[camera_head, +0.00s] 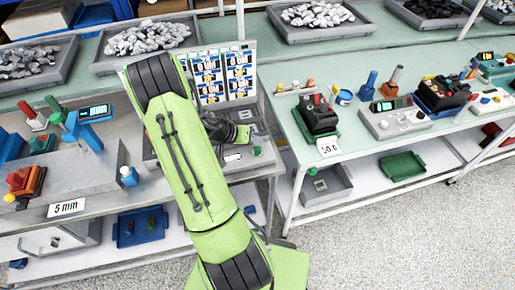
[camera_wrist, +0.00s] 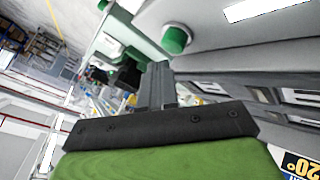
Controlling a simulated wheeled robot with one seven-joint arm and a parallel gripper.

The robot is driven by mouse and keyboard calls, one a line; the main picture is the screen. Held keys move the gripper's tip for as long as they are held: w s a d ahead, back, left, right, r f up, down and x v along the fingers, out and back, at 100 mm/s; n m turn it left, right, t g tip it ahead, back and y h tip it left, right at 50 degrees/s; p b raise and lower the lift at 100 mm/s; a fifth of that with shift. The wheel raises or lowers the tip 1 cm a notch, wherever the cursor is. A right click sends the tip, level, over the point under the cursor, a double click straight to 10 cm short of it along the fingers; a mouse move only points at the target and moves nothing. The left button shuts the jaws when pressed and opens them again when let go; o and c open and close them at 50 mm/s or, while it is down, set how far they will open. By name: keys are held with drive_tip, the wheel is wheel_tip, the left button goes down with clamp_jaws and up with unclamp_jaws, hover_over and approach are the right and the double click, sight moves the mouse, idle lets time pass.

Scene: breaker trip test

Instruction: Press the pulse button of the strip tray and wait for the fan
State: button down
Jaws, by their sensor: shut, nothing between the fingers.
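A green round button (camera_wrist: 175,38) stands out from a grey housing (camera_wrist: 225,28) in the wrist view. A small green button also shows at the right of the grey tray (camera_head: 268,161) in the head view, here (camera_head: 256,151). My gripper (camera_wrist: 159,68) is shut and empty. Its fingertips are just below the button in the wrist view, and I cannot tell whether they touch anything. In the head view my gripper (camera_head: 243,135) is over the tray, behind and left of the button. My arm hides much of the tray. I cannot make out a fan.
A board with blue and white cards (camera_head: 240,72) stands behind the tray. A black device (camera_head: 318,116) and a grey control box (camera_head: 394,122) stand on the right bench. A blue display (camera_head: 95,112) is on the left bench. Grey bins of metal pieces line the back.

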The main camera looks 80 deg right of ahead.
sight(254, 149)
idle(0.6)
drive_tip(key=shift+f+b, duration=0.45)
drive_tip(key=shift+b, duration=0.2)
drive_tip(key=shift+f+b, duration=0.5)
idle(0.3)
idle(0.4)
drive_tip(key=shift+r+p, duration=0.5)
drive_tip(key=shift+r, duration=0.45)
drive_tip(key=shift+r, duration=0.1)
drive_tip(key=shift+r+p, duration=1.6)
drive_tip(key=shift+r, duration=0.85)
